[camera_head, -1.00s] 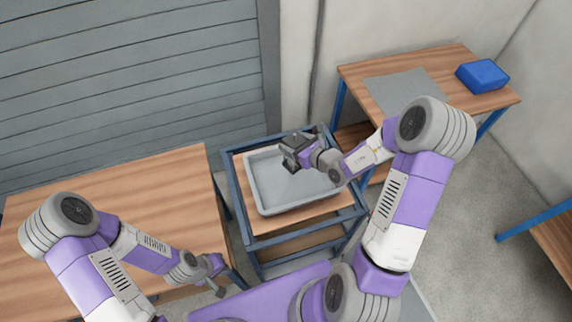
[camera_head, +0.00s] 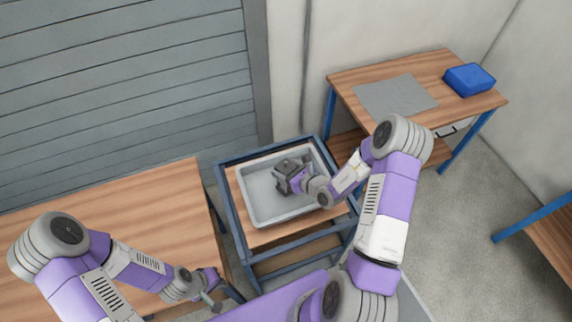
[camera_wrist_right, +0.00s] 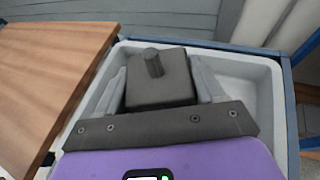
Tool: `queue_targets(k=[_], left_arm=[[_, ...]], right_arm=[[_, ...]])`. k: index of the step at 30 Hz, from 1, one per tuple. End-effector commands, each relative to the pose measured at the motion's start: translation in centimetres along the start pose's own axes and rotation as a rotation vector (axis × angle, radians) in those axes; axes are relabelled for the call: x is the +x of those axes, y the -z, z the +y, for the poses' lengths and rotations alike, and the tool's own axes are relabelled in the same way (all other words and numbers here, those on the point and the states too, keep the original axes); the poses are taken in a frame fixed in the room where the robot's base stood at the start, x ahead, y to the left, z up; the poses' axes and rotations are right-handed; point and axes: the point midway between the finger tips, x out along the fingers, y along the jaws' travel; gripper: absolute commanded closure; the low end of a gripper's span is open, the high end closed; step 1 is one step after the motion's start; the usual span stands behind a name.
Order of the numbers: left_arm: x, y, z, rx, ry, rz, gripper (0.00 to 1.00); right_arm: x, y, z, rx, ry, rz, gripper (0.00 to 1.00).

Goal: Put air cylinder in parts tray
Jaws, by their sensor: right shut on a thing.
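The air cylinder (camera_wrist_right: 160,82) is a dark grey block with a short round stub on its top. In the right wrist view it sits between the two fingers of my right gripper (camera_wrist_right: 160,88), which is shut on it. In the head view the right gripper (camera_head: 288,176) holds it over the inside of the light grey parts tray (camera_head: 262,218). The tray also shows in the right wrist view (camera_wrist_right: 262,105). Whether the cylinder touches the tray floor, I cannot tell. My left gripper (camera_head: 213,304) is by the left table's front corner, its fingers too small to judge.
The tray stands on a blue-framed cart (camera_head: 240,237) with a wooden top. A wooden table (camera_head: 110,215) is at the left. A back table holds a grey mat (camera_head: 395,95) and a blue box (camera_head: 470,79). Another table edge (camera_head: 545,228) is at the right.

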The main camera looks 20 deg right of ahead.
Motion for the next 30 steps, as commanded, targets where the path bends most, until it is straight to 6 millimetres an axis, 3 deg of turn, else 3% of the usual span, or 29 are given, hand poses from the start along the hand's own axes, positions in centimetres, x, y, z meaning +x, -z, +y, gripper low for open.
queue_targets(k=[13, 14, 15, 18, 30], left_arm=[[0.32, 0.02, -0.12, 0.000, 0.000, 0.000, 1.00], [0.24, 0.01, -0.09, 0.000, 0.000, 0.000, 1.00], [0.21, 0.01, -0.08, 0.000, 0.000, 0.000, 1.00], [0.20, 0.01, -0.07, 0.000, 0.000, 0.000, 1.00], [-0.06, 0.00, 0.02, 0.000, 0.000, 0.000, 1.00]], right_arm=[[0.29, 0.22, 0.03, -0.003, -0.001, -0.009, 1.00], [0.19, 0.44, 0.03, 0.000, -0.001, 0.000, 0.27], [0.18, 0.41, 0.04, 0.000, -0.001, 0.000, 0.21], [0.18, 0.39, 0.03, 0.000, -0.001, -0.001, 0.06], [-0.38, 0.09, -0.03, 0.000, 0.001, 0.000, 0.06]])
